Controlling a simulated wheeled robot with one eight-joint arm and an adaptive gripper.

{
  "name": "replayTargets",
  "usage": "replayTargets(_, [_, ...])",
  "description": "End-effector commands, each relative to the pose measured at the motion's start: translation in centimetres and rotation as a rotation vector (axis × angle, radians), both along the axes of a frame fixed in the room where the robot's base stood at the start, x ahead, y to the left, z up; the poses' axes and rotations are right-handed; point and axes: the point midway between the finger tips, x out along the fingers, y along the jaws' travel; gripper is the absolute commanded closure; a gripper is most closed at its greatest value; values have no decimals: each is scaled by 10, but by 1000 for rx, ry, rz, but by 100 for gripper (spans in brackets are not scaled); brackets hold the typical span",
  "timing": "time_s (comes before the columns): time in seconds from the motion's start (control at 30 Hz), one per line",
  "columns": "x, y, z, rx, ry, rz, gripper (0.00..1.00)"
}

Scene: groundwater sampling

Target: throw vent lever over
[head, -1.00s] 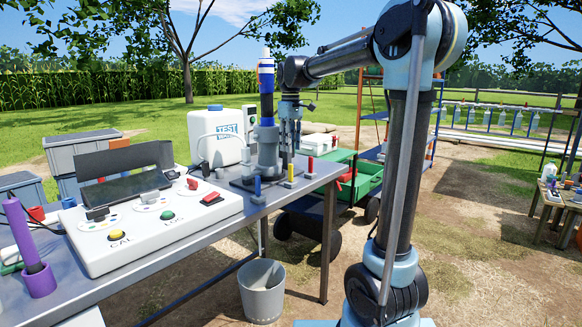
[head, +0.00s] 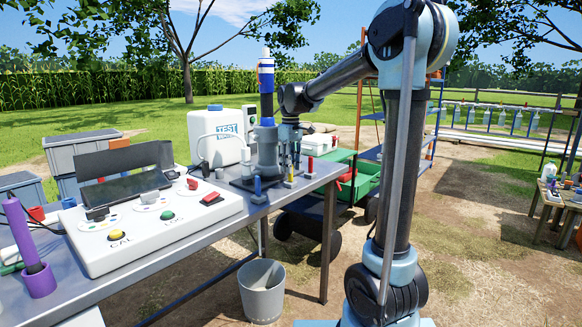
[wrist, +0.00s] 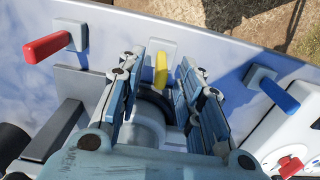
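Three small levers stand on the flow-cell base plate (head: 240,184) on the table: blue (head: 257,187), yellow (head: 290,173) and red (head: 310,166). I cannot tell from a label which is the vent lever. My gripper (head: 288,165) points down just above the yellow lever. In the wrist view my gripper (wrist: 158,65) is open, with the yellow lever (wrist: 161,70) between its fingers and a gap on each side. The red lever (wrist: 48,46) lies to the left and the blue lever (wrist: 279,96) to the right, both outside the fingers.
A grey cylinder with a blue-and-white column (head: 266,85) stands close beside my gripper. A white control box (head: 150,235) and a white test-water jug (head: 218,140) share the table. A grey bin (head: 262,290) stands on the ground below.

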Motion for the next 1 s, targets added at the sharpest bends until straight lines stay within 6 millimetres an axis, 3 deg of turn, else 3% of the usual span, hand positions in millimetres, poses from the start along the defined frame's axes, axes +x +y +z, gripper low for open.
replayTargets(0.1, [0, 0, 0, 0, 0, 0, 67])
replayTargets(0.27, [0, 0, 0, 0, 0, 0, 100])
replayTargets(0.53, [2, -1, 0, 5, 8, -2, 100])
replayTargets(1.0, [28, -22, -10, 120, 155, -1, 98])
